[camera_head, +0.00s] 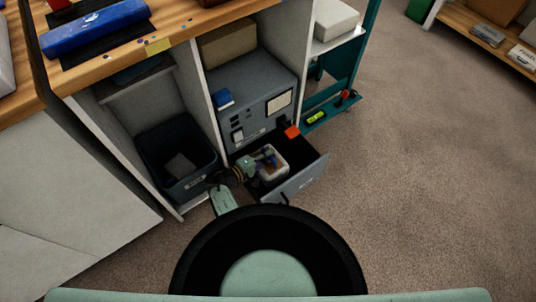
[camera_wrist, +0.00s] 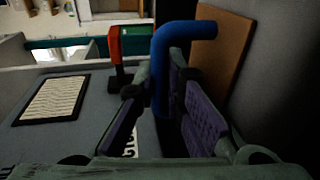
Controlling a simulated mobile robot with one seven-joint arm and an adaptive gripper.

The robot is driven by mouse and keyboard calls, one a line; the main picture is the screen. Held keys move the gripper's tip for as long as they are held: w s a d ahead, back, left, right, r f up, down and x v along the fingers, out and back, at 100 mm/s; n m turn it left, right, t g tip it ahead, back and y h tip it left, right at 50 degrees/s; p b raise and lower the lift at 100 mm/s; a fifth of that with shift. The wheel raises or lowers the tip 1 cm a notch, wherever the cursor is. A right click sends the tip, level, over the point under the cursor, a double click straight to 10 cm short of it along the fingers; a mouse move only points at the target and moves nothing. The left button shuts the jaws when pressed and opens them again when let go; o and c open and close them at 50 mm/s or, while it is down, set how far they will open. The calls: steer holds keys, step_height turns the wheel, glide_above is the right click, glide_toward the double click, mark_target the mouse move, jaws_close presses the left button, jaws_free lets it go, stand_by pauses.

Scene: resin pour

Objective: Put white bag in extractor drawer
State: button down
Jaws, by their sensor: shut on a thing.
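The extractor (camera_head: 255,85) is a grey cabinet under the bench, and its drawer (camera_head: 303,181) is pulled open at the bottom. A white, squarish thing (camera_head: 280,173), which looks like the white bag, is in the drawer opening. My gripper (camera_head: 268,157) is over it and hides part of it. In the wrist view my gripper (camera_wrist: 172,108) is shut on a blue bent bar (camera_wrist: 184,38) like a handle. A brown panel (camera_wrist: 222,58) stands close beside it. I cannot tell whether the white thing touches the drawer floor.
A dark bin (camera_head: 178,160) stands in the bay left of the extractor. A red part (camera_head: 291,132) sticks out at the drawer's upper right and also shows in the wrist view (camera_wrist: 115,48). A blue item (camera_head: 223,98) lies on the extractor. Carpet to the right is clear.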

steer(key=shift+f+b, duration=0.45)
steer(key=shift+b, duration=0.05)
steer(key=c, duration=1.7)
jaws_free()
steer(key=shift+s+f, duration=0.15)
steer(key=shift+p, duration=0.3)
